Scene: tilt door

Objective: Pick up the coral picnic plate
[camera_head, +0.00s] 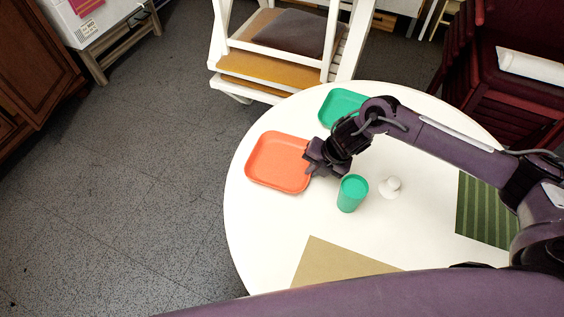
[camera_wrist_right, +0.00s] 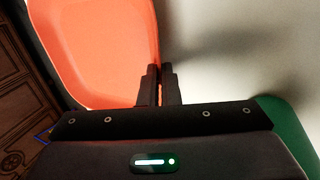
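The coral picnic plate (camera_head: 277,162) is a rounded square with a raised rim, at the left side of the round white table. My right gripper (camera_head: 311,163) is at its right edge. In the right wrist view the plate (camera_wrist_right: 95,45) fills the upper left. There the two fingertips (camera_wrist_right: 160,70) are close together, one on each side of the plate's right rim, and look shut on it. Whether the plate is clear of the table I cannot tell. My left gripper is not in view.
A green plate (camera_head: 338,107) lies behind my right wrist. A green cup (camera_head: 352,193) and a small white object (camera_head: 390,187) stand close to my right gripper. A tan mat (camera_head: 335,264) and a green striped mat (camera_head: 484,212) lie on the white table (camera_head: 258,225).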

